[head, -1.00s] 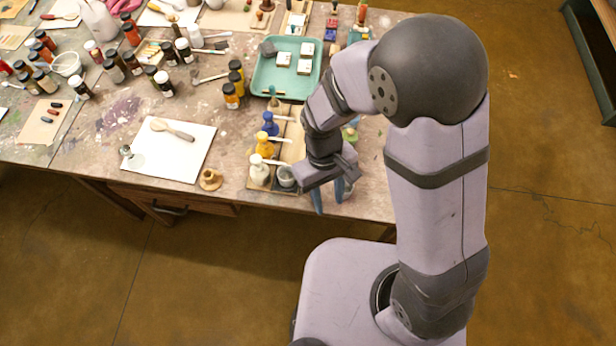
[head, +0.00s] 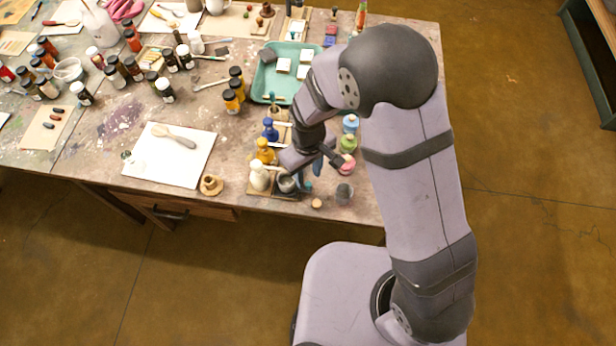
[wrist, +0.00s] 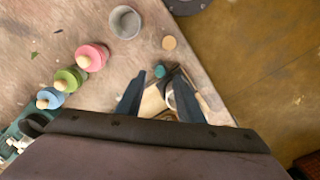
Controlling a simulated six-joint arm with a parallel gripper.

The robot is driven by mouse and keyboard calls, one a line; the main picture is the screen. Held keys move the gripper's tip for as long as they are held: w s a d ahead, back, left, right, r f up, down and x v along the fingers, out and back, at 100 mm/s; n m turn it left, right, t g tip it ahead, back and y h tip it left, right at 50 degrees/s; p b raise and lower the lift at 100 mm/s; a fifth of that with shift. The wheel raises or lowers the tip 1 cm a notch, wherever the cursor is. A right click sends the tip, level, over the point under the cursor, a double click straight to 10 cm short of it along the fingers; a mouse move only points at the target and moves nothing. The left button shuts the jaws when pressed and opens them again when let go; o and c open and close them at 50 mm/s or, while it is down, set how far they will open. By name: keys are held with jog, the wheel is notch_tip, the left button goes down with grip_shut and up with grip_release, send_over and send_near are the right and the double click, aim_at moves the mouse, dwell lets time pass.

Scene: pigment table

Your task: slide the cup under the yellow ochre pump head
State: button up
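The small grey cup (head: 287,185) stands at the front of the wooden pump tray, right beside the white pump bottle (head: 259,176). The yellow ochre pump bottle (head: 264,152) stands one place behind the white one, with its head pointing right. My gripper (head: 306,178) is low over the tray's right side, close to the cup. In the wrist view my gripper (wrist: 156,73) is open, its two dark fingers apart. A pale round rim, likely the cup (wrist: 169,97), shows between the fingers, partly hidden by the right one. I cannot tell whether a finger touches it.
A blue pump bottle (head: 270,129) stands behind the yellow one. The table's front edge is close. A white board (head: 170,172) lies left.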

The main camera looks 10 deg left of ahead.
aim_at(308, 183)
jog(key=shift+f+p, duration=0.3)
jog(key=shift+f, duration=1.45)
jog(key=shift+c, duration=0.7)
jog(key=shift+w, duration=0.1)
grip_shut()
